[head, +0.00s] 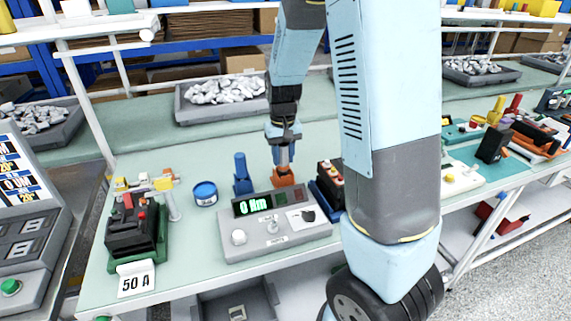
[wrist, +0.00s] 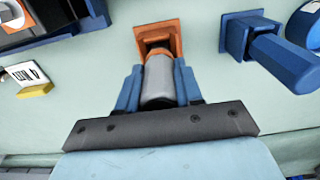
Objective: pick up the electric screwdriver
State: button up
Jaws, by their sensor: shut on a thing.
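The electric screwdriver (wrist: 158,80) shows in the wrist view as a grey cylinder with an orange band at its far end. It stands at an orange square holder (wrist: 157,32); whether it is still seated inside cannot be told. My gripper (wrist: 158,88) has its two blue fingers closed on the grey body, one on each side. In the head view my gripper (head: 284,147) reaches down from above to the tool, over the orange holder (head: 284,176) behind the meter box. The tool's lower end is hidden.
A blue tool in a blue holder (head: 242,175) stands close to the left. A grey meter box (head: 275,228) reading "0 Nm" is in front. A blue tin (head: 205,193) and a black breaker (head: 136,228) are farther left. A dark block (head: 329,178) stands right.

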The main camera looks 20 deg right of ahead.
jog(key=c, duration=0.5)
jog(key=shift+o, duration=0.2)
jog(key=shift+r, duration=0.1)
